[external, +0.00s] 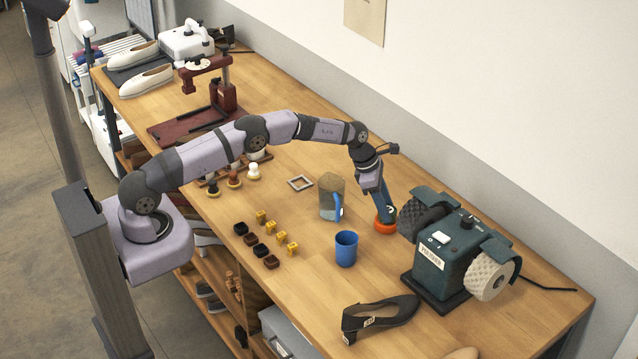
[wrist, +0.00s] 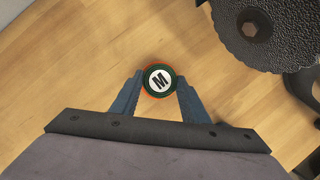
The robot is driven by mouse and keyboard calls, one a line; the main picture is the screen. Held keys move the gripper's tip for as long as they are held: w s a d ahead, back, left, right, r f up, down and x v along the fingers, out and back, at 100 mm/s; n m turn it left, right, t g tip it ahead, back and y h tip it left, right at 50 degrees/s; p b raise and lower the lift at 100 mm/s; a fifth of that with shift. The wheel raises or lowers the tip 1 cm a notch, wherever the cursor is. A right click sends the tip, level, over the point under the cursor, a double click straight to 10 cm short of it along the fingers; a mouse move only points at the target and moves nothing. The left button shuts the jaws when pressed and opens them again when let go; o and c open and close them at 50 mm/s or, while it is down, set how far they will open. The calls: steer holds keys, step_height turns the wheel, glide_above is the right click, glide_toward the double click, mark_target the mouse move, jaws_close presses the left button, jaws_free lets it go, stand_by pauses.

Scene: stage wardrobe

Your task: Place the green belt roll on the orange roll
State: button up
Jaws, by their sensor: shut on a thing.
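The green belt roll (wrist: 148,87) is dark green with a white top marked M, and it sits between my fingertips in the wrist view. The orange roll (external: 384,226) lies on the bench, and its edge also shows as a thin orange ring around the green roll in the wrist view (wrist: 158,66). My gripper (external: 385,214) points down over the orange roll and is shut on the green roll. The green roll is directly over or on the orange roll; I cannot tell if they touch. In the external view the fingers mostly hide the green roll.
A green polisher (external: 447,250) with a dark brush wheel (wrist: 250,30) stands close on the right. A blue cup (external: 346,250) and a clear pitcher (external: 330,196) with a blue handle stand to the left. A black shoe (external: 380,318) lies in front. Small yellow and dark pieces (external: 270,228) sit further left.

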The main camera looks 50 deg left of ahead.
steer(key=shift+f, duration=0.15)
steer(key=o, duration=1.1)
steer(key=b+v, duration=0.3)
steer(key=v, duration=0.9)
steer(key=shift+b, duration=0.3)
